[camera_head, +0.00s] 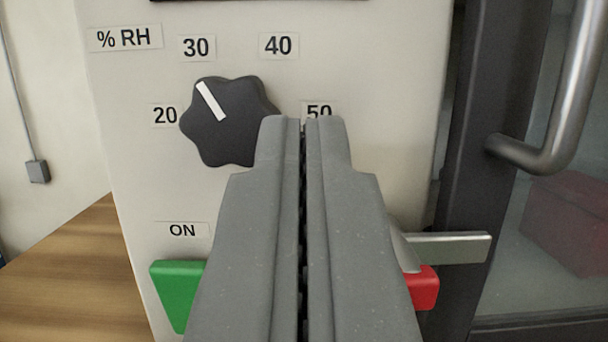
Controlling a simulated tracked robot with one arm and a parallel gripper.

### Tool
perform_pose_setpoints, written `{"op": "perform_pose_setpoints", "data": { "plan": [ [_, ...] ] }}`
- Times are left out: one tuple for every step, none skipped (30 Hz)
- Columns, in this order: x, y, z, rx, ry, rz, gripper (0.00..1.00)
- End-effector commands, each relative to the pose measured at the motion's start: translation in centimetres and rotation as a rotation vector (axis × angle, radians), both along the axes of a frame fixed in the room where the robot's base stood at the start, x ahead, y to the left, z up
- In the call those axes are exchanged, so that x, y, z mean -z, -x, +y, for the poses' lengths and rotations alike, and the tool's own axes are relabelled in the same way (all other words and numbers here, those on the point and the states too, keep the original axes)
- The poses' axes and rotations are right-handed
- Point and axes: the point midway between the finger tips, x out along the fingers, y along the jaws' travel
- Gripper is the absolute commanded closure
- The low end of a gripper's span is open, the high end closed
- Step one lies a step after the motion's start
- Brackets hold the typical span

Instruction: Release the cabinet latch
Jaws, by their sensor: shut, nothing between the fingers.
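The cabinet latch appears to be the flat silver lever (450,247) at the lower right. It lies nearly level and reaches from the pale panel across the dark door frame (485,110). Its left end is partly hidden behind my gripper. My gripper (303,122) is shut and empty, its fingers pointing forward at the pale control panel (390,90).
A dark knob (232,135) has its white mark towards "30". A green button (178,290) sits lower left, and a red button (425,287) lies just below the lever. A metal door handle (575,90) juts out at right. A wooden surface (75,280) is lower left.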

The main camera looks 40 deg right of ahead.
Motion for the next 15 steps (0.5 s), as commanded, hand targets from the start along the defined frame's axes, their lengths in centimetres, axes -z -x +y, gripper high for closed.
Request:
{"op": "perform_pose_setpoints", "data": {
  "plan": [
    [-0.2,-0.4,-0.2,-0.001,-0.002,0.002,1.00],
    [-0.3,-0.6,-0.3,-0.001,-0.002,0.003,1.00],
    [0.0,-0.7,-0.3,0.000,-0.001,0.001,1.00],
    [0.4,-0.7,-0.3,0.000,0.000,0.000,1.00],
    [0.7,-0.7,-0.2,0.000,0.001,-0.001,1.00],
    [1.0,-0.6,-0.2,-0.001,0.001,-0.001,1.00],
    [1.2,-0.6,-0.2,-0.001,0.001,-0.001,1.00],
    [1.4,-0.5,-0.2,-0.001,0.001,-0.002,1.00],
    [1.7,-0.5,-0.2,-0.002,0.000,-0.003,1.00],
    [1.9,-0.4,-0.2,-0.002,0.000,-0.003,1.00],
    [2.1,-0.4,-0.2,-0.002,0.001,-0.003,1.00],
    [2.2,-0.4,-0.2,-0.001,0.001,-0.003,1.00],
    [2.3,-0.4,-0.2,-0.001,0.001,-0.003,1.00],
    [2.5,-0.4,-0.1,-0.001,0.001,-0.003,1.00],
    [2.7,-0.4,-0.1,-0.001,0.002,-0.001,1.00]
  ]
}}
